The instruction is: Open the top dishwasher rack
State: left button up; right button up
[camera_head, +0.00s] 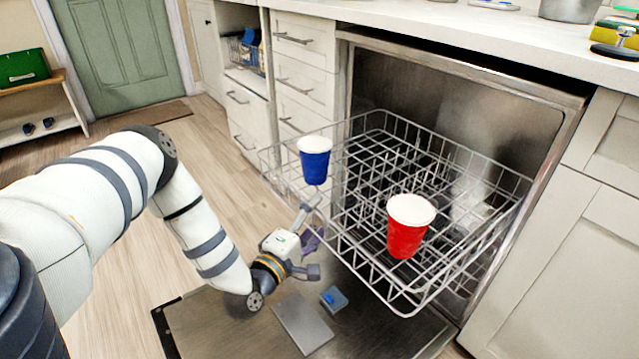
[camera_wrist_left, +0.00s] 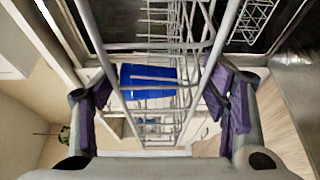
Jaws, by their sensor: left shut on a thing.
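The top dishwasher rack (camera_head: 410,313), a grey wire basket, stands well out of the steel dishwasher (camera_head: 448,100), over the lowered door (camera_head: 215,325). It holds a blue cup (camera_head: 315,165) at the left and a red cup (camera_head: 407,235) at the front right. My left gripper (camera_head: 312,228) is at the rack's front left side, shut on its wires. In the left wrist view, its purple-padded fingers (camera_wrist_left: 157,95) are on both sides of rack wires (camera_wrist_left: 150,46), with the blue cup (camera_wrist_left: 147,80) beyond. The exact contact is hard to see. My right gripper is out of view.
White drawers (camera_head: 300,80) stand left of the dishwasher and a cabinet (camera_head: 560,250) stands right. The counter (camera_head: 430,25) runs above. A dispenser tray (camera_head: 303,322) is on the door's inner face. Wooden floor (camera_head: 215,160) is open at the left.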

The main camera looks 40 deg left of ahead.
pick_arm(q)
jog(key=shift+w+a+r, duration=0.1)
jog(key=shift+w+r, duration=0.05)
jog(key=shift+r, duration=0.25)
jog(key=o, duration=1.6)
jog(key=shift+s+f, duration=0.15)
jog(key=shift+s, duration=0.15)
jog(key=v, duration=1.1)
jog(key=shift+s, duration=0.35)
jog(key=shift+f, duration=0.1)
